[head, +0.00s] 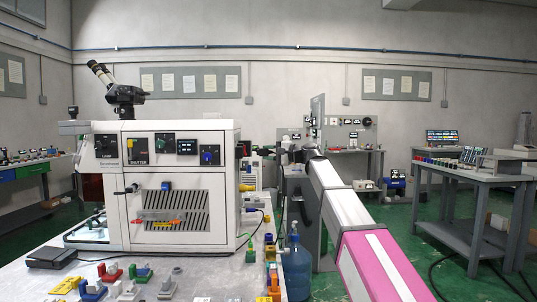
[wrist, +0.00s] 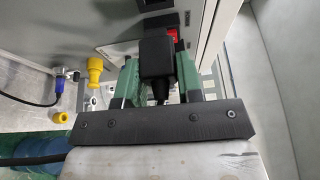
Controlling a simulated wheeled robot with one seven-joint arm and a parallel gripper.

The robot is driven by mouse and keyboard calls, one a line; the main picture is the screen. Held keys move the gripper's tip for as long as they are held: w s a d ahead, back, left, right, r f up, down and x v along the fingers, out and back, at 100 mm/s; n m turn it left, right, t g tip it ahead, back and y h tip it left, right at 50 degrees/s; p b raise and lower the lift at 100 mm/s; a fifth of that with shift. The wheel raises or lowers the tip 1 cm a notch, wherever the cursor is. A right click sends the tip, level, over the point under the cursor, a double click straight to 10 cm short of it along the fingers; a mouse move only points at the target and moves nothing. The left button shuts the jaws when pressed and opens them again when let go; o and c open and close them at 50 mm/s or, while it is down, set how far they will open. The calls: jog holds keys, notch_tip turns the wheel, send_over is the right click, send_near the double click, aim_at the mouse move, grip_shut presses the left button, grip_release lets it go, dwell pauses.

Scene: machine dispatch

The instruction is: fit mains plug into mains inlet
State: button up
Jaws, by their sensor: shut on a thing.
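The mains plug (wrist: 157,57) is a black block with a dark cable at its near end. In the wrist view it sits between the green fingers of my gripper (wrist: 158,72), which is shut on it. The plug is close in front of the side panel of the white machine (head: 178,184), beside a red switch (wrist: 173,33). The mains inlet cannot be made out; the plug covers the panel there. I cannot tell whether the plug touches the panel. In the head view my arm reaches to the machine's right side, and the plug is not distinguishable.
Yellow connectors (wrist: 95,68) and a blue connector (wrist: 58,90) with a cable stand left of my gripper in the wrist view. Coloured parts lie on the bench (head: 205,272) before the machine. A blue water bottle (head: 296,265) stands below my arm.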

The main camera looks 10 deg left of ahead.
aim_at(259, 153)
jog(key=shift+s+a, duration=0.2)
jog(key=shift+a, duration=0.55)
jog(key=shift+s+a, duration=0.15)
jog(key=shift+a, duration=0.6)
jog(key=shift+s+a, duration=0.2)
jog(key=shift+a, duration=0.55)
jog(key=shift+s+a, duration=0.25)
jog(key=shift+a, duration=0.6)
jog(key=o, duration=1.1)
jog(key=shift+d, duration=0.15)
jog(key=shift+w+d, duration=0.2)
jog(key=shift+d, duration=0.6)
jog(key=shift+w+d, duration=0.2)
jog(key=shift+d, duration=0.55)
